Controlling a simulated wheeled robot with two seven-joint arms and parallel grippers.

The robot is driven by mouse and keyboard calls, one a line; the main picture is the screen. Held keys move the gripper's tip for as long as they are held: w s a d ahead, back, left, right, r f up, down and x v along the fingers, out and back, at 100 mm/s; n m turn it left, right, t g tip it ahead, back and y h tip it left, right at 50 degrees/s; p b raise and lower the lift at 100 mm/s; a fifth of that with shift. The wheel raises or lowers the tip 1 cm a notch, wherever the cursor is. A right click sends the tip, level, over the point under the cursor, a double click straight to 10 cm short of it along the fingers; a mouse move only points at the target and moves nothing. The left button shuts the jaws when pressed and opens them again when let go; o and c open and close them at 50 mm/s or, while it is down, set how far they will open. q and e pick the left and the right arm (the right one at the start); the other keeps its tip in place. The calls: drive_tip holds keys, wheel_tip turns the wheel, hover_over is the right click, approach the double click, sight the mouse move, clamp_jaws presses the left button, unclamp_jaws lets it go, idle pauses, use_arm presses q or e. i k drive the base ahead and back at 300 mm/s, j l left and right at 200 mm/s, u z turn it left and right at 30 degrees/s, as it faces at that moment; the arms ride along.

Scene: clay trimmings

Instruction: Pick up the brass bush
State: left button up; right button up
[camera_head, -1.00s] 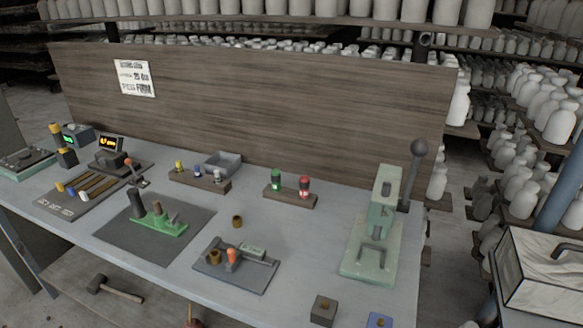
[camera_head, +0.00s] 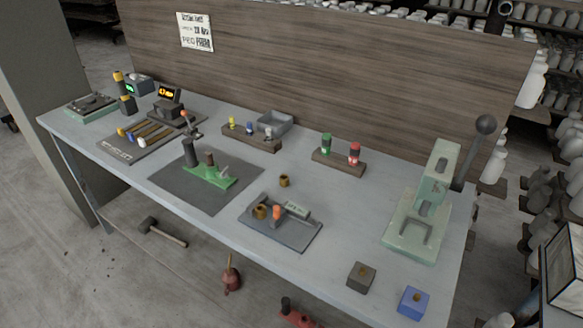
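A small brass bush (camera_head: 284,181) stands by itself on the grey workbench (camera_head: 335,205), near the middle. A second brass-coloured ring (camera_head: 260,211) sits on the dark fixture plate (camera_head: 282,233), which also carries an orange-topped part and a pale block. I cannot tell from the picture which of the two the task means. Neither of my grippers is in view.
A green clamp (camera_head: 210,175) on a dark mat is left of the loose bush. A pale green press (camera_head: 425,205) stands at the right. A wooden panel (camera_head: 330,80) backs the bench.

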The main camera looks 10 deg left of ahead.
sight(261, 210)
drive_tip(key=j+z, duration=0.2)
drive_tip(key=z, duration=0.2)
drive_tip(key=j+z, duration=0.2)
drive_tip(key=z, duration=0.15)
drive_tip(key=j+z, duration=0.15)
drive_tip(key=j, duration=0.3)
drive_tip(key=k+j+z, duration=0.15)
drive_tip(key=j, duration=0.25)
drive_tip(key=k+j+z, duration=0.15)
drive_tip(key=j, duration=0.6)
drive_tip(key=k+j, duration=0.1)
drive_tip(key=j, duration=0.2)
